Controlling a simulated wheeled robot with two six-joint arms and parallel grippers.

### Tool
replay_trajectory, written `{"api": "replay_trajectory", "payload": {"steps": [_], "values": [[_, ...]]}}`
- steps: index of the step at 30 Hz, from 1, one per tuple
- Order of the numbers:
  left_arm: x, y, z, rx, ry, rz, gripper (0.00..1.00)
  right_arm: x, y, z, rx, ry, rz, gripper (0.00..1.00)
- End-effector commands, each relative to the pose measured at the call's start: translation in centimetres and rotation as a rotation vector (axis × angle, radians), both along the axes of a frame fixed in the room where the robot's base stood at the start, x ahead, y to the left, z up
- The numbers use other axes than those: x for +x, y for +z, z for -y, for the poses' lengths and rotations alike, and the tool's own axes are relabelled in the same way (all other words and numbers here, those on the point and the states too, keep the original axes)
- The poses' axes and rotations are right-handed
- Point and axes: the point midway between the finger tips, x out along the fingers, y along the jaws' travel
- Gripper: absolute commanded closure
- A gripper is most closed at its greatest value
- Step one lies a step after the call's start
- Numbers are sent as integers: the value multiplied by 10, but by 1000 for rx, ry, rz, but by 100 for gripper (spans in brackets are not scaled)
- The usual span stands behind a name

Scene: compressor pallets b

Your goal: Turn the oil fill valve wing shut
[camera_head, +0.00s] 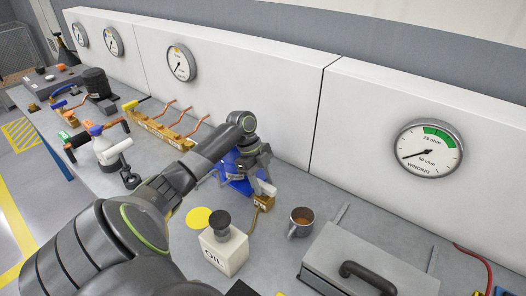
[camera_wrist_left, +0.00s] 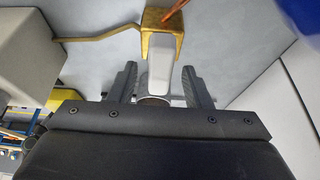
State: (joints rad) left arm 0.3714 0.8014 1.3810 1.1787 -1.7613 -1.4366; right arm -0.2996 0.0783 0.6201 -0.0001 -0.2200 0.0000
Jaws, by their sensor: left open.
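The oil fill valve has a brass body (camera_head: 263,203), which also shows in the left wrist view (camera_wrist_left: 160,17). Its pale grey wing (camera_wrist_left: 161,66) extends from the brass body down toward my left gripper (camera_wrist_left: 160,85). The wing also shows in the head view (camera_head: 268,187), partly hidden by the gripper. My left gripper (camera_head: 262,172) is open, with one dark finger on each side of the wing and visible gaps between. A thin brass tube runs from the valve beside the white OIL container (camera_head: 222,254). My right gripper is not in view.
A mug (camera_head: 300,221) and a grey case (camera_head: 362,268) stand to the right. A copper-piped manifold (camera_head: 165,131) lies farther left. Wall panels with gauges (camera_head: 429,149) stand behind the bench.

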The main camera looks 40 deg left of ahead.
Motion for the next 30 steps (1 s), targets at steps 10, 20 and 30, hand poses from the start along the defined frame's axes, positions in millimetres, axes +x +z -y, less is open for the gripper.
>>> {"api": "replay_trajectory", "payload": {"steps": [10, 20, 30], "values": [[-1, 61, -28, 8, 1, 5, 55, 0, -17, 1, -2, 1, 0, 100], [-4, 131, -55, 3, 1, 5, 55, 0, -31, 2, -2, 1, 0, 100], [-6, 158, -65, 1, 0, 2, 55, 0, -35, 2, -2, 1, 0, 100]]}}
